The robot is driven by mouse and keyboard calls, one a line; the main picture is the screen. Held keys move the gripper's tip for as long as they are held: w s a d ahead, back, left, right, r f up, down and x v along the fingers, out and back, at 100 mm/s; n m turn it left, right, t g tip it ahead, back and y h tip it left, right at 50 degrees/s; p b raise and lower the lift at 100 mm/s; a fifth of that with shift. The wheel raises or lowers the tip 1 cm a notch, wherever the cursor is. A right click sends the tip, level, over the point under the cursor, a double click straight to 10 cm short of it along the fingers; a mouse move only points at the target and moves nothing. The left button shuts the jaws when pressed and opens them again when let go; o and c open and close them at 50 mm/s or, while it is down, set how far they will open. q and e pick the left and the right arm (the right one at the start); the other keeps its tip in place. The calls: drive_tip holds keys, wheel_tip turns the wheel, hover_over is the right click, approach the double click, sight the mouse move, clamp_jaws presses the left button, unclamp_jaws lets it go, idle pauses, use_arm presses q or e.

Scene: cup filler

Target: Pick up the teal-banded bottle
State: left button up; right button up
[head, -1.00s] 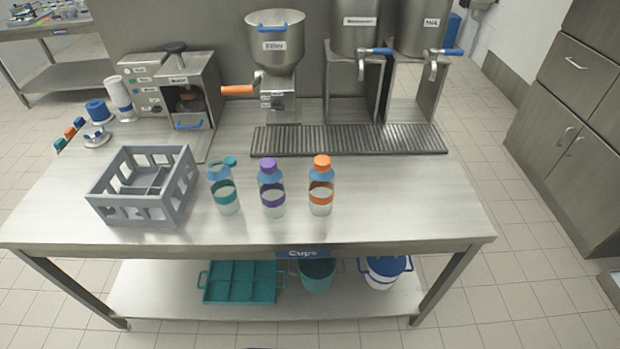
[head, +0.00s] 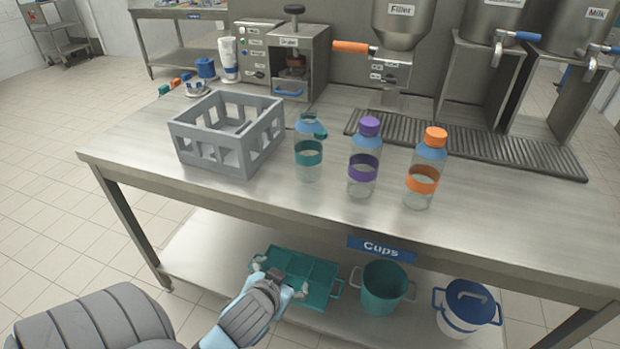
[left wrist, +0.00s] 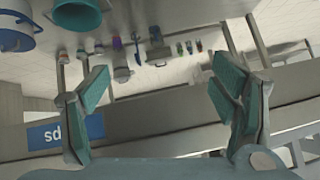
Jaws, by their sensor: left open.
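The teal-banded bottle (head: 308,153) stands upright on the steel table, leftmost of three bottles and just right of the grey crate. It is clear with a blue upper part, and its teal cap sits off to the right of its neck. My left gripper (head: 280,275) is in front of the table and below its top in the head view, apart from the bottle. In the left wrist view my left gripper (left wrist: 164,75) shows its two teal-padded fingers spread wide, with nothing between them. My right gripper is not in view.
The purple-banded bottle (head: 363,166) and orange-banded bottle (head: 422,180) stand to the right. The grey crate (head: 241,161) is to the left. The table's front edge carries a Cups sign (head: 381,249).

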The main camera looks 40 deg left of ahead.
use_arm(q)
drive_tip(key=w+a+r+n+t+y, duration=0.1)
drive_tip(key=w+a+r+t+y, duration=0.15)
drive_tip(key=w+r, duration=0.4)
drive_tip(key=n+t, duration=0.2)
drive_tip(key=t, duration=0.3)
approach(309, 144)
wheel_tip(309, 144, down, 3)
drive_tip(key=shift+y, duration=0.35)
drive_tip(key=b+x, duration=0.1)
drive_tip(key=x, duration=1.2)
drive_tip(key=shift+a+r, duration=0.2)
drive_tip(key=shift+a, duration=0.05)
drive_tip(key=shift+s, duration=0.1)
drive_tip(key=c, duration=1.1)
drive_tip(key=shift+r, duration=0.15)
